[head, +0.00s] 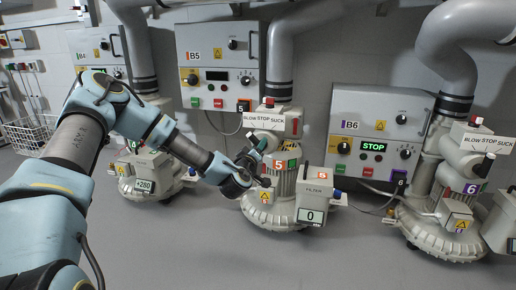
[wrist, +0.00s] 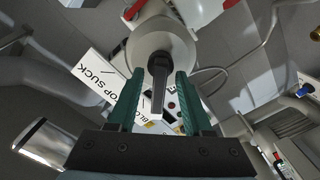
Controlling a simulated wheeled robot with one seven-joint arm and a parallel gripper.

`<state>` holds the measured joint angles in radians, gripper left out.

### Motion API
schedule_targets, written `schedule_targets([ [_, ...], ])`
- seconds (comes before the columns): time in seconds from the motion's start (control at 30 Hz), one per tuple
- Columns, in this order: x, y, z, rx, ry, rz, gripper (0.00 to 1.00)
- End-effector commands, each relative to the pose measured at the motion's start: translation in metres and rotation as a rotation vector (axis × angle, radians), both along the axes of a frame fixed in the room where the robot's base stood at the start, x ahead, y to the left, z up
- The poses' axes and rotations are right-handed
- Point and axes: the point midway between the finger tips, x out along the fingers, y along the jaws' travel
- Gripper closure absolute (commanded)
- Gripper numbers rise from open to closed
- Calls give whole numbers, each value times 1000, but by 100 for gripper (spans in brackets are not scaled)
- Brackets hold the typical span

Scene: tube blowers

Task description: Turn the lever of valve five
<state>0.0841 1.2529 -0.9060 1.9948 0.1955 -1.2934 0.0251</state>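Valve five (head: 264,122) is the middle blower's valve, with a BLOW STOP SUCK plate on top and orange 5 labels below. Its black lever (wrist: 159,88) shows in the wrist view, running from the round pale hub (wrist: 150,42) toward my gripper's palm. My gripper (wrist: 159,75) has its two green fingers on either side of the lever, with a visible gap on each side. In the head view my gripper (head: 257,152) is at the front of valve five and hides most of the lever. The plate (wrist: 100,85) is partly covered by a finger in the wrist view.
Control box B5 (head: 215,62) hangs behind, its display dark. Box B6 (head: 350,125) shows STOP. Valve six (head: 475,140) stands to the right, another blower (head: 145,170) to the left. A filter box (head: 312,200) showing 0 is close right of my gripper. The front floor is clear.

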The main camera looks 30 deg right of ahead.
Motion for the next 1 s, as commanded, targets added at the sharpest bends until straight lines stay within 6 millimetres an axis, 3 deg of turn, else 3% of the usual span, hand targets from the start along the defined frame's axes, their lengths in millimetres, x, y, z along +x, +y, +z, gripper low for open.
schedule_targets([
  [0.07, 0, 0, 0, 0, 0, 0, 58],
  [0.43, 0, 0, 0, 0, 0, 0, 100],
  [1.0, -1, -1, 3, 76, -69, -3, 100],
])
